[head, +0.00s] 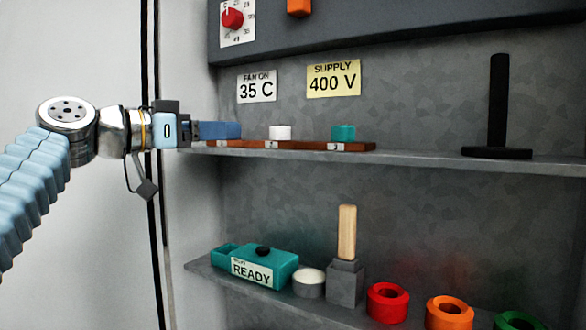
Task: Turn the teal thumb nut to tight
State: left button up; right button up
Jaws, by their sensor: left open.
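No teal thumb nut can be made out for certain. A small teal block-like piece (343,133) sits at the right end of a brown strip (300,145) on the upper shelf; its details are too small to tell. A teal box (285,268) with a black knob and a READY label is on the lower shelf. My left gripper (197,132) comes in from the left at the upper shelf's left end. It is open and points right, close to a blue block (222,130), well left of the teal piece. Contact with the blue block cannot be told. My right gripper is not in view.
A white piece (280,132) sits mid-strip. A black post (497,110) stands on the upper shelf (420,159) at right, with clear shelf before it. The lower shelf holds a wooden-handled tool (347,235), a round tin (309,285) and coloured rings (388,302). A dark panel (400,30) hangs above.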

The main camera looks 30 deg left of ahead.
aim_at(342, 132)
jog(key=k+j, duration=0.3)
jog(key=k, duration=0.15)
jog(key=k+j, duration=0.3)
jog(key=k, duration=0.15)
